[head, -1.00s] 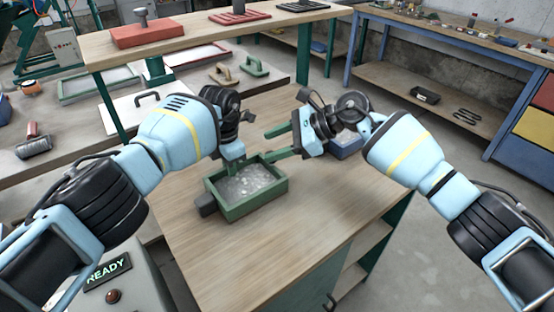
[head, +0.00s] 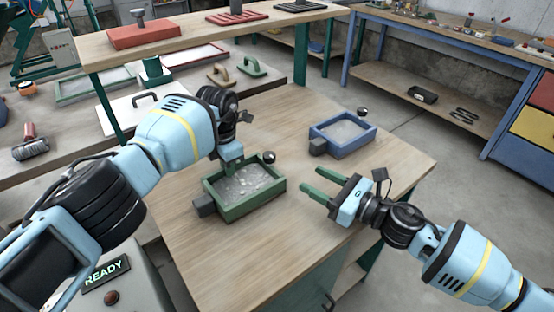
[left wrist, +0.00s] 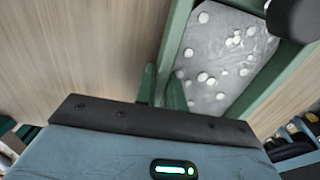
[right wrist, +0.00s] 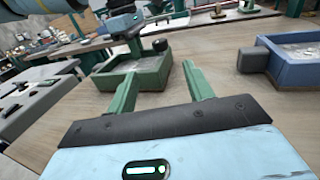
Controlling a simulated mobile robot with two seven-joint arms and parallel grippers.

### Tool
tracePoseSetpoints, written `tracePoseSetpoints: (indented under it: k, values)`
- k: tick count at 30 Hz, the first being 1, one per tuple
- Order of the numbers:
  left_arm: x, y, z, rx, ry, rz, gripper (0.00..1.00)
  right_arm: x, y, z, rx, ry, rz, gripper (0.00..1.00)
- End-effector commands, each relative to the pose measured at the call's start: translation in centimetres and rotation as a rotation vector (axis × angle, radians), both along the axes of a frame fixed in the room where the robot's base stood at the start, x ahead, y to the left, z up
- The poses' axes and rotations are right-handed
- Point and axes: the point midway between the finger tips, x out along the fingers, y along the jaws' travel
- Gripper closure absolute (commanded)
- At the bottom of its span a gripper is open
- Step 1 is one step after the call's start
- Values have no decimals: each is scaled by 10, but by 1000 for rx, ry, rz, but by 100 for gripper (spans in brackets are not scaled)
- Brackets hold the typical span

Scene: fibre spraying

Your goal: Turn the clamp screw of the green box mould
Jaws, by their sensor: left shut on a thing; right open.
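The green box mould (head: 243,213) sits on the wooden table with grey, white-specked material inside. It also shows in the left wrist view (left wrist: 178,50) and the right wrist view (right wrist: 118,90). A round black knob (head: 268,157), seemingly its clamp screw, stands at its far right corner; it shows in the right wrist view (right wrist: 160,45). A dark block (head: 204,206) sticks out from its left side. My left gripper (head: 232,163) is shut on the mould's far left wall. My right gripper (head: 318,184) is open and empty above the table, right of the mould and apart from it.
A blue box mould (head: 342,134) with its own black knob (head: 362,112) stands behind my right gripper. The table (head: 290,240) is bare in front of the green mould. A raised shelf (head: 215,38) runs along the back.

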Motion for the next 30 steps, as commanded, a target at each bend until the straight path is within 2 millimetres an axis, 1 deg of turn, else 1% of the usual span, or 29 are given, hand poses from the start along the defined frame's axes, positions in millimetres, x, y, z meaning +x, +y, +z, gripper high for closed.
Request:
tracePoseSetpoints:
  k: [4, 7, 21, 25, 30]
  values:
    - [0, 0, 1, 0, -1, 0, 100, 3, 4, 1, 2, -1, 1, 48]
    - [0, 0, 1, 0, -1, 0, 100, 10, 11, 1, 2, -2, 1, 48]
    - [0, 0, 1, 0, -1, 0, 100, 63, 73, 1, 0, -3, 3, 48]
    - [0, 0, 1, 0, -1, 0, 100, 72, 83, 1, 2, -1, 2, 48]
    - [0, 0, 1, -1, -2, 0, 100, 78, 90, 1, -1, -2, 2, 48]
